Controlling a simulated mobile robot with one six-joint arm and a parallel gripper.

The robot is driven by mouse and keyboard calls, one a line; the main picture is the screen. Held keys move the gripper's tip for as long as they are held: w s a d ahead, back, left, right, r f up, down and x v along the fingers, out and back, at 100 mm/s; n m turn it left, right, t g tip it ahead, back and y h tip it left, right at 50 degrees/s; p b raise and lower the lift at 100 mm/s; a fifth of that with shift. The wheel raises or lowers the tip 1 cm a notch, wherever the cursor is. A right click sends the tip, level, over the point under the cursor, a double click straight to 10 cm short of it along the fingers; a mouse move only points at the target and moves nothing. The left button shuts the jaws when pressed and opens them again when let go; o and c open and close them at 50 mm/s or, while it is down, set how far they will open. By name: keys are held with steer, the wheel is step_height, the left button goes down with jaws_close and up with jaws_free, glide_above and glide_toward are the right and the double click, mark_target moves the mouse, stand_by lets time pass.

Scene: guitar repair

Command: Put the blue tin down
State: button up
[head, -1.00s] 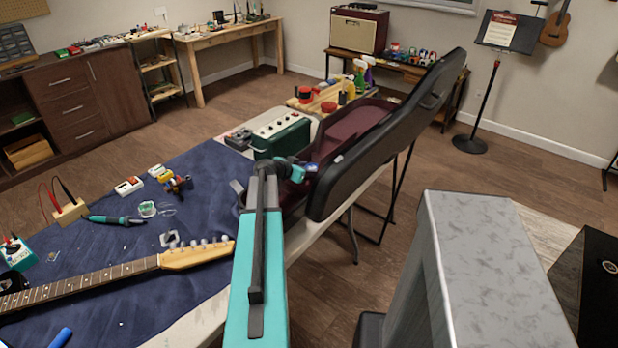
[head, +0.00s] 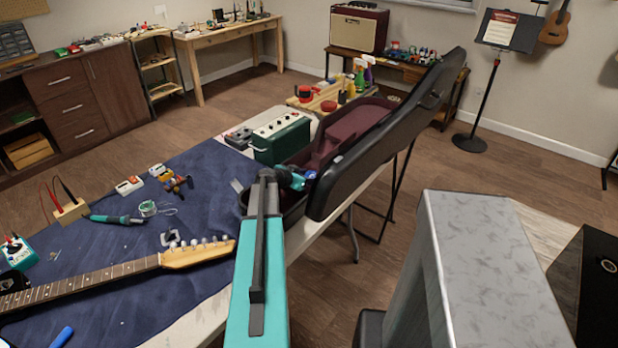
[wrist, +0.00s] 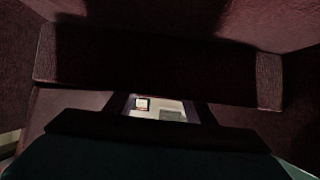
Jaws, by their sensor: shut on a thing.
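A small blue patch (head: 311,175), which looks like the blue tin, shows at the end of my arm, low beside the lid of the open guitar case (head: 345,165). My gripper (wrist: 160,106) is shut on it, inside the burgundy-lined case. In the wrist view the fingers are dark and a bright patch shows between them; the tin's outline cannot be made out there. The case wall and my arm hide most of the gripper in the head view. Whether the tin touches the case floor cannot be told.
The raised black case lid (head: 390,135) stands close on the right of my arm. A green amplifier box (head: 280,138) is just behind. An electric guitar (head: 110,272) and small tools lie on the blue mat (head: 110,235) to the left.

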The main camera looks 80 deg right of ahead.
steer(key=o, duration=1)
steer(key=shift+o, duration=0.2)
steer(key=shift+r+p, duration=0.15)
steer(key=shift+p, duration=0.15)
steer(key=shift+w+a+r+b, duration=0.2)
steer(key=shift+w+a+b, duration=0.1)
steer(key=shift+a, duration=0.25)
steer(key=b+v, duration=0.2)
steer(key=v, duration=0.8)
steer(key=shift+w+a+r, duration=0.15)
steer(key=shift+a+r, duration=0.05)
steer(key=shift+a, duration=0.05)
steer(key=shift+d+f, duration=0.1)
steer(key=shift+d, duration=0.05)
steer(key=shift+p+x, duration=1)
steer(key=shift+x, duration=4)
